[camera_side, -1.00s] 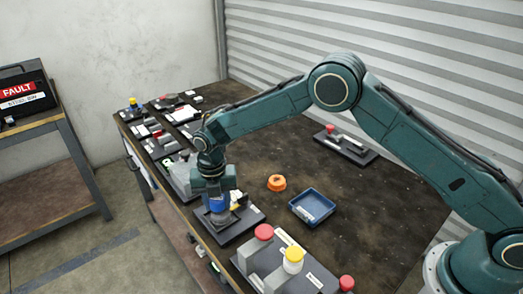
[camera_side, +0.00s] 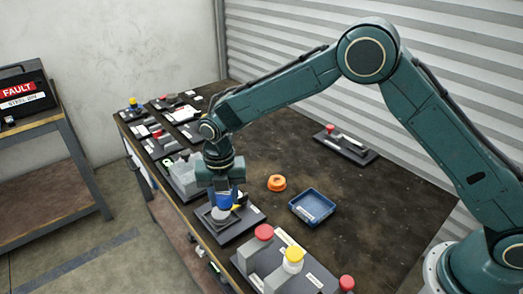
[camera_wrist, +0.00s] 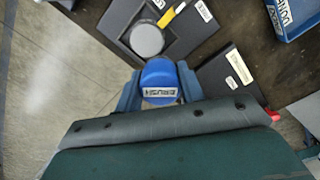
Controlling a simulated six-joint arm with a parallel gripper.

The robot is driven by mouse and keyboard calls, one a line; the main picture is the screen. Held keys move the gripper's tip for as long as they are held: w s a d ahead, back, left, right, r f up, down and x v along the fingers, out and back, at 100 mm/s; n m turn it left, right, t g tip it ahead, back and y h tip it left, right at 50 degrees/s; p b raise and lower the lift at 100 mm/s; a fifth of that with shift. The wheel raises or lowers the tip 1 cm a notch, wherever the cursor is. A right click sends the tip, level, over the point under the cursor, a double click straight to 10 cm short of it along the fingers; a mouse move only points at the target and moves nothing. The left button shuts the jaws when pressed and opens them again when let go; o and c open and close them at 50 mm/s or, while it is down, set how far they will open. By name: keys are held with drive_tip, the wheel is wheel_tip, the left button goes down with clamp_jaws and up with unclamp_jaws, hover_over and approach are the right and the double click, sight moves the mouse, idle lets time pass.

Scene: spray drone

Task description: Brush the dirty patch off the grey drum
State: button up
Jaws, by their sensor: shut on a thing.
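My gripper (camera_side: 222,186) is shut on a blue brush (camera_side: 224,201) and points down near the table's front left edge. In the wrist view the brush (camera_wrist: 160,80), with a white label, sits between the two fingers (camera_wrist: 160,92). The grey drum (camera_wrist: 147,40) is a round light grey top on a dark plate (camera_wrist: 118,15), just beyond the brush in the wrist view. In the side view the drum (camera_side: 219,215) shows just below the brush. I cannot tell whether they touch. No dirty patch can be made out on the drum's visible part.
A yellow-handled piece (camera_wrist: 172,14) lies on the plate beside the drum. A blue tray (camera_side: 312,208) and an orange ring (camera_side: 277,183) are to the right. A board with red and yellow knobs (camera_side: 293,256) stands in front. The table's middle is clear.

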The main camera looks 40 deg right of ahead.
drive_tip(key=shift+r, duration=1.55)
drive_tip(key=shift+w, duration=0.15)
